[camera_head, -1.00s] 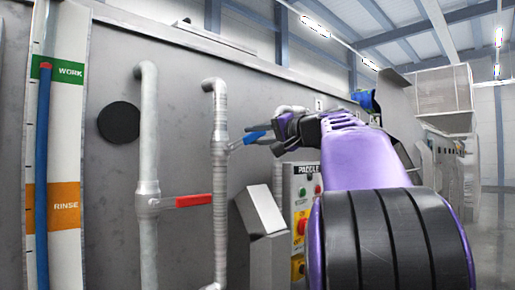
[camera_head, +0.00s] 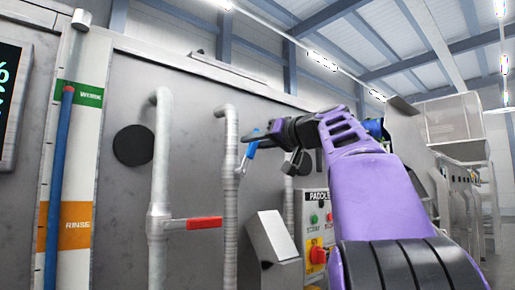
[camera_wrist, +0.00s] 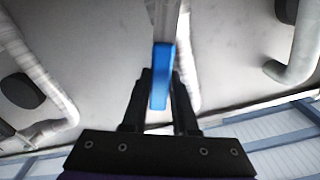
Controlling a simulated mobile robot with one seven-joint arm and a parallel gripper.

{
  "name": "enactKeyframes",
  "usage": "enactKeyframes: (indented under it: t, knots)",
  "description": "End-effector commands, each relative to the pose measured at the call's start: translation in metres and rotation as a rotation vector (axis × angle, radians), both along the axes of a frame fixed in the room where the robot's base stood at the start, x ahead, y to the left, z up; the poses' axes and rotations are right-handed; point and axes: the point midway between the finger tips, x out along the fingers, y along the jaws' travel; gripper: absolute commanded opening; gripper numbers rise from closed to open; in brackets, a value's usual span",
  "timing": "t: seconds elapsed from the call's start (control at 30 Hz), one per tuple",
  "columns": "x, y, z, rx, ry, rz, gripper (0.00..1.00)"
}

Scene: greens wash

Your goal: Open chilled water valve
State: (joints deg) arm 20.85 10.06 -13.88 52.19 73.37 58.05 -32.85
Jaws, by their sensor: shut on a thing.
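The blue valve handle (camera_head: 251,149) sits on the right-hand vertical pipe (camera_head: 230,200) and points steeply up and to the right from its valve body. My gripper (camera_head: 262,136) is at the handle's outer end. In the wrist view the blue handle (camera_wrist: 160,75) lies between the two black fingers of my gripper (camera_wrist: 158,92), which is shut on it. The valve body behind the handle is only partly visible.
A left pipe (camera_head: 160,185) carries a red valve handle (camera_head: 204,222), which lies level. A blue-tubed level gauge (camera_head: 60,180) is at left.

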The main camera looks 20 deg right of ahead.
Motion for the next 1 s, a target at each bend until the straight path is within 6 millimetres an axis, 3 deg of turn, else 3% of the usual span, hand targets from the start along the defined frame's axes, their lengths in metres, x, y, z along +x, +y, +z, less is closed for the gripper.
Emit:
enactKeyframes:
  t: [0.57,0.6,0.73,1.0]
  knots:
    - [-0.0005,0.0027,0.0005,-0.028,-0.01,0.001,0.0]
    - [-0.0005,0.0028,0.0004,-0.028,-0.01,0.001,0.33]
    - [-0.0005,0.0026,0.0005,-0.027,-0.009,0.001,0.56]
    - [-0.0006,0.0023,0.0006,-0.028,-0.009,0.0,0.57]
